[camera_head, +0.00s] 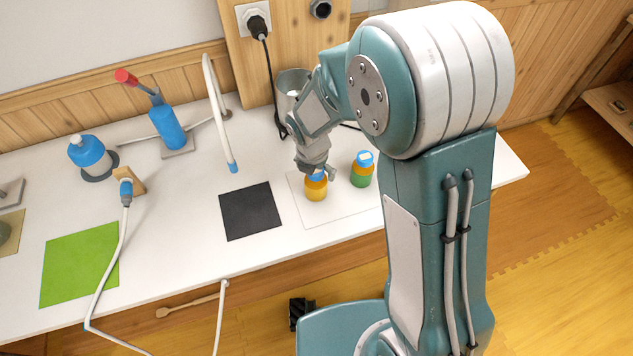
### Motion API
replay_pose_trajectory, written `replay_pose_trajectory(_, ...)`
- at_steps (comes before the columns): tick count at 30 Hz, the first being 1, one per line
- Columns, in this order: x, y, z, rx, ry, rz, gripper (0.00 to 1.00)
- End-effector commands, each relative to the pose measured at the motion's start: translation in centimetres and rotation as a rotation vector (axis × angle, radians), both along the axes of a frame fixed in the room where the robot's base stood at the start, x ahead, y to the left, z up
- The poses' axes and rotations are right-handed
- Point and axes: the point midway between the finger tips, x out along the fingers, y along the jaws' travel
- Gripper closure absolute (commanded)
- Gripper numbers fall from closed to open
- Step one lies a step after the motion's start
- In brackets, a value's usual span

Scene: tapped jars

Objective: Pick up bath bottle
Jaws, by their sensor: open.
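Two small bottles with blue caps stand upright on a pale mat (337,212) at the right of the white table. One is yellow-orange (316,189); the other is green with an orange upper part (361,173). No label tells me which is the bath bottle. My gripper (319,172) is open and points down over the yellow-orange bottle, overlapping its cap in the picture. I cannot tell whether the fingers touch it. The green bottle stands just right of my gripper, apart from it.
A black square (250,211) and a green square (80,264) lie on the white table (185,265). A blue pump (166,124), blue-topped jar (90,153), white bent pipe (216,105) and metal canister (291,85) stand behind. A black cable hangs near my gripper.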

Motion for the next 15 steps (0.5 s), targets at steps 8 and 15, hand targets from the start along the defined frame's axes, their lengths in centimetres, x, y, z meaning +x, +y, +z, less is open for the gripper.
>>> replay_pose_trajectory(8, 0.4, -0.4, -2.9, 0.0, 0.0, -0.001, 0.0)
replay_pose_trajectory(15, 0.4, -0.4, -2.9, 0.001, -0.001, -0.001, 0.18)
